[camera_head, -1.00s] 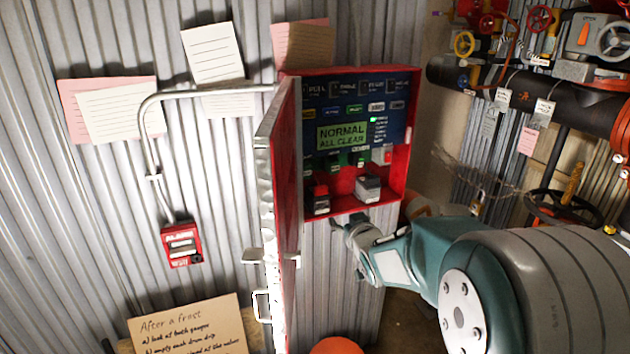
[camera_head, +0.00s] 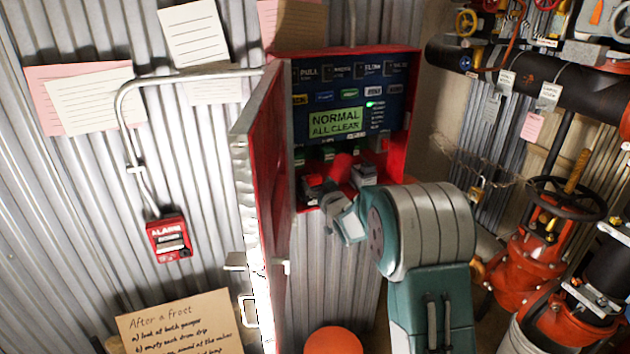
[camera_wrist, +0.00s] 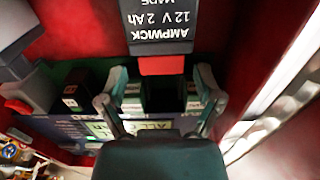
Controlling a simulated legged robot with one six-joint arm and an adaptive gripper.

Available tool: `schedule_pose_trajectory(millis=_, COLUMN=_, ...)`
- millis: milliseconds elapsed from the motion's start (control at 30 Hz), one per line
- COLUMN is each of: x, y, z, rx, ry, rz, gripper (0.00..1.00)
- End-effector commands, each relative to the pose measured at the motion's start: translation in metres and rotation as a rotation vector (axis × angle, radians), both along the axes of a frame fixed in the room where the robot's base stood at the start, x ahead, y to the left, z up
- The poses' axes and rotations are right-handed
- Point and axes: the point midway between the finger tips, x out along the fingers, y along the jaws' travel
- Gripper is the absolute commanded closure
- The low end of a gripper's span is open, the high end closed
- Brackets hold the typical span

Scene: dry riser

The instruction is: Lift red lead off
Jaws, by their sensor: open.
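The red lead's likely end is a small red block (camera_wrist: 163,66) against the edge of a black AMPWICK 12 V battery (camera_wrist: 160,25) in the wrist view. My gripper (camera_wrist: 160,103) is open, with one finger on each side of the line of that block. The fingers show lower in the picture and I see nothing between them but dark and green parts behind. In the head view my gripper (camera_head: 328,193) is inside the red cabinet (camera_head: 398,160), at its lower left. It partly hides the battery there. A larger red shape beside it is unclear.
The cabinet door (camera_head: 262,190) stands open close to the left of my gripper. A second grey-topped battery (camera_head: 364,174) sits to the right. The panel display (camera_head: 335,123) reads NORMAL ALL CLEAR. Red valves (camera_head: 530,255) and pipes stand on the right.

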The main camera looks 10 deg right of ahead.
Motion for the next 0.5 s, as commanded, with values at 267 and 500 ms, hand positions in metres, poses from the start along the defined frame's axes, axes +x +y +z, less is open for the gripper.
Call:
schedule_pose_trajectory(millis=267, x=0.019, y=0.005, z=0.000, rx=-0.001, ry=0.000, rz=0.000, gripper=0.16)
schedule_pose_trajectory(millis=500, x=0.020, y=0.005, z=0.000, rx=0.000, ry=0.000, rz=0.000, gripper=0.16)
